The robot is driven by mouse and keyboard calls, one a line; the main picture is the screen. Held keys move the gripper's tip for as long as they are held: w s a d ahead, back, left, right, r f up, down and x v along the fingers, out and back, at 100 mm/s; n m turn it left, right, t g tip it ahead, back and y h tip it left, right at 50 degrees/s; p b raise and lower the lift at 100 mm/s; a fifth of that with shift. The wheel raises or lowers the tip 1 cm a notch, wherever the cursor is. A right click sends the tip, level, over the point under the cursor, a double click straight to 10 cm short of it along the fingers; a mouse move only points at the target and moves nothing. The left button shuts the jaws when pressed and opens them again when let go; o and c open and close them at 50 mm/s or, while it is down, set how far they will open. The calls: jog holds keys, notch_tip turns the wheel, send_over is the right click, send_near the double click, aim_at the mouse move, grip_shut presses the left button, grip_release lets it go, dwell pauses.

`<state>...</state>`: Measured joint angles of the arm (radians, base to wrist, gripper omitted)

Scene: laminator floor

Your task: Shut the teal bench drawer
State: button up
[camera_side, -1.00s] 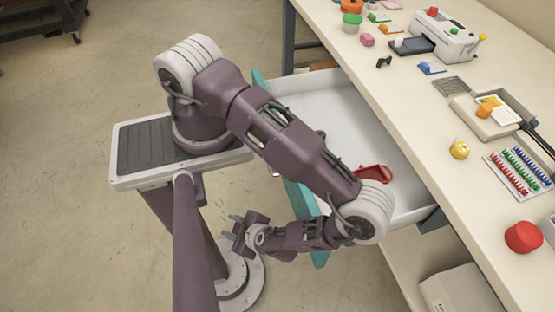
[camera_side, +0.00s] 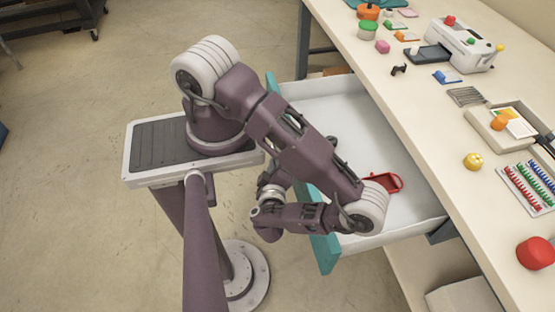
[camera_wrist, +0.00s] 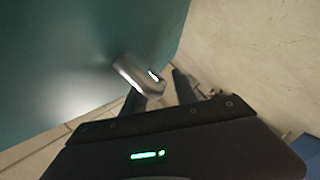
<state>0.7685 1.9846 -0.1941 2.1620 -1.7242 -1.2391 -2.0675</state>
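The teal bench drawer (camera_side: 323,250) is pulled out from under the bench. Its white inside shows, with a red tool-like item (camera_side: 382,184) lying in it. My arm crosses over the drawer in the side view and hides part of its teal front. In the wrist view the teal front (camera_wrist: 70,60) fills the left, with a silver handle (camera_wrist: 140,76) on it. My gripper (camera_wrist: 158,86) is open, its two dark fingers apart, close to the handle. I cannot tell whether a finger touches the handle. In the side view my arm largely hides the gripper.
The bench top (camera_side: 425,115) holds a white laminator-like machine (camera_side: 460,48), a yellow knob (camera_side: 473,161), a red cylinder (camera_side: 536,253) and a rack of coloured combs (camera_side: 527,187). A pale box (camera_side: 465,298) sits under the bench.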

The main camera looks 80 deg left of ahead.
jog(key=shift+a, duration=0.1)
grip_shut()
jog(key=shift+w, duration=0.1)
dwell(1.3)
